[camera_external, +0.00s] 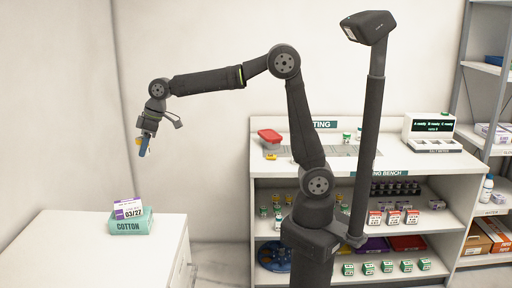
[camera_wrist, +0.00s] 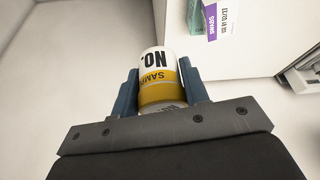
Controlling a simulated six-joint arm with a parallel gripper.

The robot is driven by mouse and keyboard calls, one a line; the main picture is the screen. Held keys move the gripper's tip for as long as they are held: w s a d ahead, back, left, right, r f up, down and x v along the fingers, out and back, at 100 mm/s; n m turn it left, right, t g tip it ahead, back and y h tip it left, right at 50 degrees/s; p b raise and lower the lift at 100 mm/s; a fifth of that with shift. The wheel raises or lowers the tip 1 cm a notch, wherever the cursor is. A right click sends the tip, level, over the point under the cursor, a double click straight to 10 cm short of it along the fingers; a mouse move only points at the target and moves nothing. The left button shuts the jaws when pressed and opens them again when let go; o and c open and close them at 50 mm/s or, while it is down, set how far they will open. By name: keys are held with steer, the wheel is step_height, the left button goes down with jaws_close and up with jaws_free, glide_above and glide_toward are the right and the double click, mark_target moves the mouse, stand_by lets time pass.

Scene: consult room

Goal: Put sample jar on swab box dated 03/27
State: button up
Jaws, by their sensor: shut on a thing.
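My gripper (camera_external: 146,140) is shut on the sample jar, which has a white label and a yellow-orange band, and holds it in the air. In the wrist view the sample jar (camera_wrist: 158,80) sits between the two blue fingers of my gripper (camera_wrist: 160,88). In the external view only a small yellow part of the sample jar (camera_external: 138,141) shows. The swab box dated 03/27 (camera_external: 128,208), white and purple, lies tilted on a green COTTON box (camera_external: 130,226), below my gripper. In the wrist view a purple-and-white box (camera_wrist: 222,18) shows at the top, beside a green box (camera_wrist: 193,17).
The boxes stand on a white cabinet (camera_external: 75,240) at lower left, whose top is otherwise clear. Metal shelves (camera_external: 485,68) stand at far right.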

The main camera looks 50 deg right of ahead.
steer(key=s+a, duration=0.2)
glide_above(123, 204)
steer(key=d, duration=0.2)
steer(key=shift+n, duration=0.3)
steer(key=f, duration=0.6)
steer(key=shift+s+a+f, duration=0.15)
steer(key=shift+s+f, duration=0.1)
steer(key=shift+f, duration=2.15)
steer(key=shift+f, duration=0.1)
steer(key=shift+f, duration=0.1)
steer(key=o, duration=1)
